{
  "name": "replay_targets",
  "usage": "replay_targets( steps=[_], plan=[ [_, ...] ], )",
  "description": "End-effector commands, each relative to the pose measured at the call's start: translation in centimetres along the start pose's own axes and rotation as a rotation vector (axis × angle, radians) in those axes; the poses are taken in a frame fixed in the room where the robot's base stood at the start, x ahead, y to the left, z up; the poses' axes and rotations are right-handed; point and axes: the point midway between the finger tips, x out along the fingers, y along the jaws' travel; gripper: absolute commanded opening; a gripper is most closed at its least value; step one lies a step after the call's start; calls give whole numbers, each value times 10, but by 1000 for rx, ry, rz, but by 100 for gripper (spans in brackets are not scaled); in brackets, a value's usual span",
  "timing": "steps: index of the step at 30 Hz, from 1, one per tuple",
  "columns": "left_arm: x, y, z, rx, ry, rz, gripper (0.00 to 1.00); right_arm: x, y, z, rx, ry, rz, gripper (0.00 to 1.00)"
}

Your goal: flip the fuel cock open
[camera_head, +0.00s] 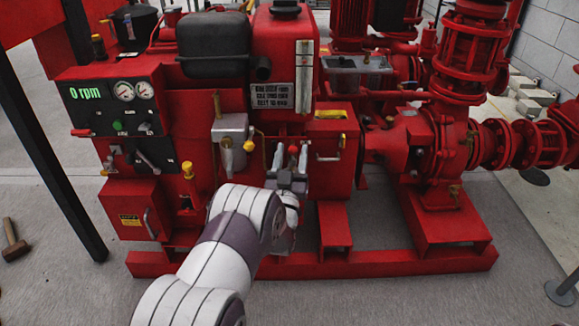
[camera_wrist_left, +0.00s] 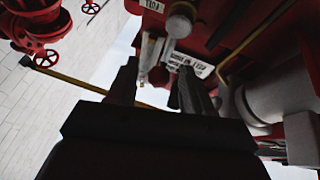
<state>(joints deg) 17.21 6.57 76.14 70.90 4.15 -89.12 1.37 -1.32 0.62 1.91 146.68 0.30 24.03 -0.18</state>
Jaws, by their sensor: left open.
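My left gripper (camera_head: 291,160) is open in front of the engine, below the tank with the sight gauge (camera_head: 304,75). Its two dark fingers (camera_wrist_left: 157,88) stand apart in the left wrist view. Small pale fittings (camera_wrist_left: 148,50), which look like the fuel cock, show beyond and between the fingers. I cannot tell whether the fingers touch them or how the lever is turned. In the head view the gripper largely hides this spot. White labels (camera_wrist_left: 187,64) hang close by. My right gripper is not in view.
A grey bowl (camera_head: 230,128) and a yellow-tipped lever (camera_head: 249,145) are just left of the gripper. A red box (camera_head: 333,155) stands to its right. The control panel (camera_head: 112,105) reads 0 rpm. A hammer (camera_head: 14,240) lies on the floor at left.

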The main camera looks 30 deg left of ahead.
Motion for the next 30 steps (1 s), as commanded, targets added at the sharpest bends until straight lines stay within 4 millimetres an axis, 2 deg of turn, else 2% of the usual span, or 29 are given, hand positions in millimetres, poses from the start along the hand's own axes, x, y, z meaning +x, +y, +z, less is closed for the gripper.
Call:
replay_targets(
  steps=[1, 4, 9, 12, 18, 30],
  plan=[
    [-8, 0, -5, 0, -6, 0, 51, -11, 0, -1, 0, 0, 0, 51],
    [-36, 0, -6, 0, -8, 0, 51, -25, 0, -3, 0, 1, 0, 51],
    [-81, 1, -4, -1, -7, 1, 51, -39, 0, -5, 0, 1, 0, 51],
    [-100, 0, -2, 0, -5, 1, 51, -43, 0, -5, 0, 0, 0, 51],
    [-114, 0, -1, 0, -2, 0, 51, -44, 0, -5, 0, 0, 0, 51],
    [-114, 0, -1, 0, -1, 0, 51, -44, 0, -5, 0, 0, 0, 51]
  ],
)
